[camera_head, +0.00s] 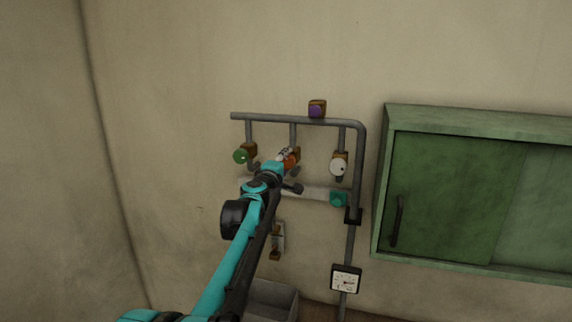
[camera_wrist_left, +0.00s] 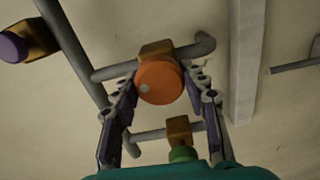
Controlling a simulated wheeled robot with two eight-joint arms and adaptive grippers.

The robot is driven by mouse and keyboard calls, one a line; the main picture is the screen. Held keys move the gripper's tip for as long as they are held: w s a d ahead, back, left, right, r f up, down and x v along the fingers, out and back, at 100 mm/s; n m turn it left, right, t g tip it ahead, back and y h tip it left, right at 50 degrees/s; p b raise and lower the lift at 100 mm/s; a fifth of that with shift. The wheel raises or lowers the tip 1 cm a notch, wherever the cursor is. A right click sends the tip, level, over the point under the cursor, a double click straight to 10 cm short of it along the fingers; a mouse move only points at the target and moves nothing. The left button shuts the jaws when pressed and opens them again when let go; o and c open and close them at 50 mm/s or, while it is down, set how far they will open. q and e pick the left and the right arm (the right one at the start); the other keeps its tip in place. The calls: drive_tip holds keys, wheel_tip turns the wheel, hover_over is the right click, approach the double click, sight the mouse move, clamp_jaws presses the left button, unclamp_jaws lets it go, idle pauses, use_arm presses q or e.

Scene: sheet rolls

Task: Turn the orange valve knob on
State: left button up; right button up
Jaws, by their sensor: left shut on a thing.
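The orange valve knob (camera_wrist_left: 160,82) is a round disc with a small pale dot near its left side in the left wrist view. It sits on a brown valve body (camera_wrist_left: 158,50) on a grey pipe. In the head view the orange knob (camera_head: 289,160) is partly hidden behind my left gripper (camera_head: 285,157). In the left wrist view the fingers of my left gripper (camera_wrist_left: 162,92) stand on either side of the knob, shut on it. My right gripper is not in view.
A green knob (camera_head: 241,156) is left of the orange one and a white knob (camera_head: 338,167) right. A purple knob (camera_head: 316,110) is on the top pipe. A teal knob (camera_head: 338,199), a gauge (camera_head: 345,280) and a green cabinet (camera_head: 440,195) are to the right.

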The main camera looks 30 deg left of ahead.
use_arm(q)
drive_tip(key=shift+n, duration=1.1)
drive_tip(key=o, duration=1.2)
drive_tip(key=shift+c, duration=0.2)
drive_tip(key=v, duration=1.2)
